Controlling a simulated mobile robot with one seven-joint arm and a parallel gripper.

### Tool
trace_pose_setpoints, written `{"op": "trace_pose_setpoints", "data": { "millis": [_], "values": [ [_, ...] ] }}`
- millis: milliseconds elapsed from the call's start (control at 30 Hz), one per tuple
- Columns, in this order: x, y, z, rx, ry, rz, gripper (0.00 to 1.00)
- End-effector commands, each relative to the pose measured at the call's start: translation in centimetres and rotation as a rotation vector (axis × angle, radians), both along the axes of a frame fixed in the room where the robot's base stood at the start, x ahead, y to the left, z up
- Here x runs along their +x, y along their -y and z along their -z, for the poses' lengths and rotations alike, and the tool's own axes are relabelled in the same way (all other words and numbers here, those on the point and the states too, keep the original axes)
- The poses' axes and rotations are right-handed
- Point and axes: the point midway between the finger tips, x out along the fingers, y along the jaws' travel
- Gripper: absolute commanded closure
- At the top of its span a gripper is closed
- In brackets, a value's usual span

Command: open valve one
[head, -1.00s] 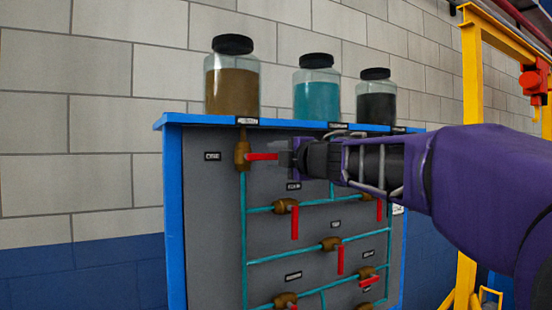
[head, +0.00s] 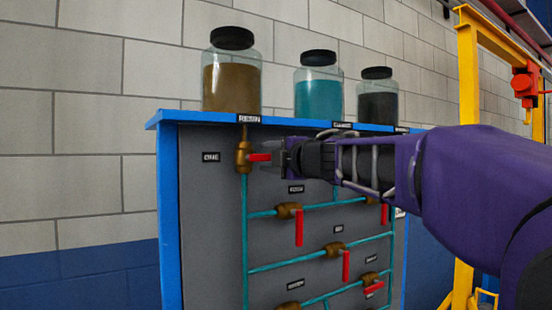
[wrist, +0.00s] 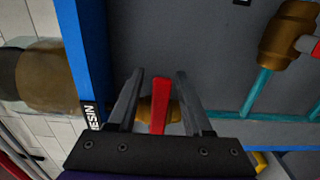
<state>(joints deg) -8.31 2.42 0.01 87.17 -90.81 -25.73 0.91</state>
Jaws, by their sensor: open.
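Valve one (head: 243,157) is a brass valve beside the label ONE (head: 211,157), under the jar labelled RESIN. Its red handle (head: 260,157) points sideways to the right, across the vertical pipe. My gripper (head: 284,157) is at the right end of this handle. In the wrist view my gripper (wrist: 158,75) has its two fingers apart, with the red handle (wrist: 159,105) between them and no clear contact on either side. The brass body (wrist: 146,107) is partly hidden behind the handle and fingers.
Jars of brown (head: 231,88), teal (head: 318,95) and black liquid (head: 377,98) stand on the panel's blue top (head: 200,116). Other valves with red handles, such as this one (head: 289,210), sit lower on the grey panel. A yellow frame (head: 469,80) stands at the right.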

Motion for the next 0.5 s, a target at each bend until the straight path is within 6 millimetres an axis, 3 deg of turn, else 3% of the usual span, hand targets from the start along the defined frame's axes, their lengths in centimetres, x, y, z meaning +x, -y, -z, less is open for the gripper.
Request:
{"op": "trace_pose_setpoints", "data": {
  "millis": [67, 333, 500],
  "values": [
    [0.00, 0.00, -0.01, 0.000, 0.000, 0.000, 0.50],
    [-0.01, -0.01, 0.00, 0.000, 0.000, 0.000, 0.99],
    [0.00, -0.01, 0.00, 0.000, 0.000, 0.000, 1.00]
  ]
}}
